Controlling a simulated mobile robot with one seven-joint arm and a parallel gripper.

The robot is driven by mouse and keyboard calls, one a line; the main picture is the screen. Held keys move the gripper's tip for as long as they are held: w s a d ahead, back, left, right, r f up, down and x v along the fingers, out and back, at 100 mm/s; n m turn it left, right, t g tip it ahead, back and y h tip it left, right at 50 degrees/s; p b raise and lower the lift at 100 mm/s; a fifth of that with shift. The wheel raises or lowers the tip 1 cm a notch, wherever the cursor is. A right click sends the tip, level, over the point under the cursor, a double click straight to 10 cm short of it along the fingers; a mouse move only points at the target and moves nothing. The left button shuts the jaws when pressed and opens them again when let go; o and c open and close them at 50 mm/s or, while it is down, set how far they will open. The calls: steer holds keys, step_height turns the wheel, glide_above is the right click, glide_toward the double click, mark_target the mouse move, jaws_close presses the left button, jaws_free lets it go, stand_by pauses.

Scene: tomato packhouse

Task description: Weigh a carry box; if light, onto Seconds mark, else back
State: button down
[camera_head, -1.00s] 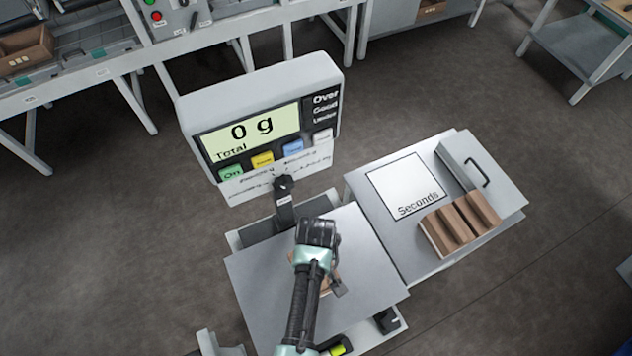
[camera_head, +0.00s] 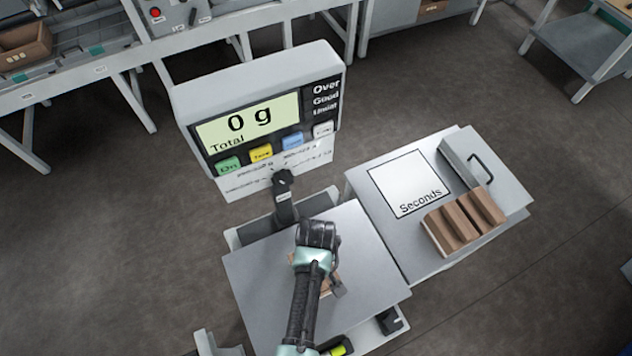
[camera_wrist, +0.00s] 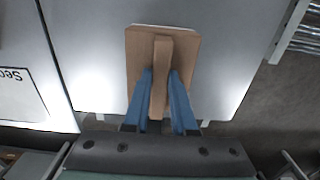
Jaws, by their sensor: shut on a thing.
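The carry box (camera_wrist: 184,50) is brown with a raised middle handle. In the wrist view my gripper (camera_wrist: 160,78) has its blue fingers shut on that handle, over the pale scale plate (camera_wrist: 225,60). In the head view my arm hides most of the box, and only a brown edge shows. The scale plate (camera_head: 245,275) lies under it; I cannot tell whether the box touches it. The scale display (camera_head: 248,122) reads 0 g. The Seconds mark (camera_head: 408,183) is a bare white square on the grey side table to the right.
A brown wooden block with ridges (camera_head: 462,222) stands on the side table in front of the Seconds mark. The scale's display housing (camera_head: 255,85) rises behind the plate. Benches line the back.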

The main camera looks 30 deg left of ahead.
steer(key=shift+f, duration=0.25)
steer(key=c, duration=0.6)
jaws_free()
steer(key=shift+c, duration=0.2)
steer(key=c, duration=0.3)
steer(key=shift+r, duration=0.1)
step_height(320, 180, up, 7)
steer(key=p, duration=0.7)
